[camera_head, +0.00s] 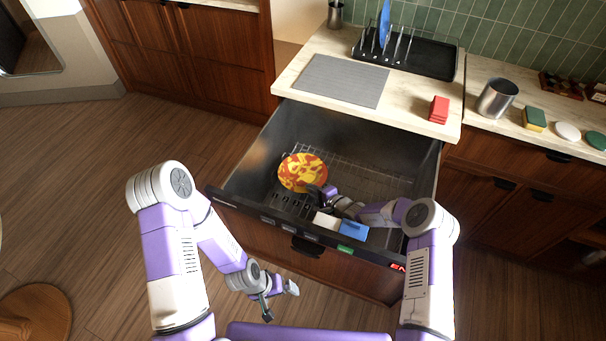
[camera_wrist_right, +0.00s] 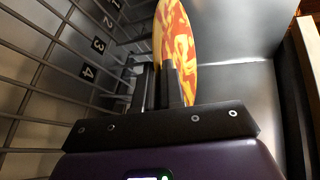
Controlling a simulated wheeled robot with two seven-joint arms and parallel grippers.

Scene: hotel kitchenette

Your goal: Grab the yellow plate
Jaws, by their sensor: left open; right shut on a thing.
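The yellow plate (camera_head: 303,172), patterned with orange-red patches, is inside the open dishwasher drawer at its left side, by the wire rack. My right gripper (camera_head: 322,194) reaches into the drawer and is shut on the plate's near edge. In the right wrist view the plate (camera_wrist_right: 177,45) stands edge-on between the fingers of the right gripper (camera_wrist_right: 163,85). My left gripper (camera_head: 279,300) is open and empty, low in front of the drawer, outside it.
The dishwasher drawer (camera_head: 262,217) is pulled out, with a wire rack (camera_head: 372,180) inside. The counter above holds a grey mat (camera_head: 341,80), a black dish rack (camera_head: 432,57) with a blue plate (camera_head: 385,22), a red block (camera_head: 439,109) and a metal cup (camera_head: 497,98).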

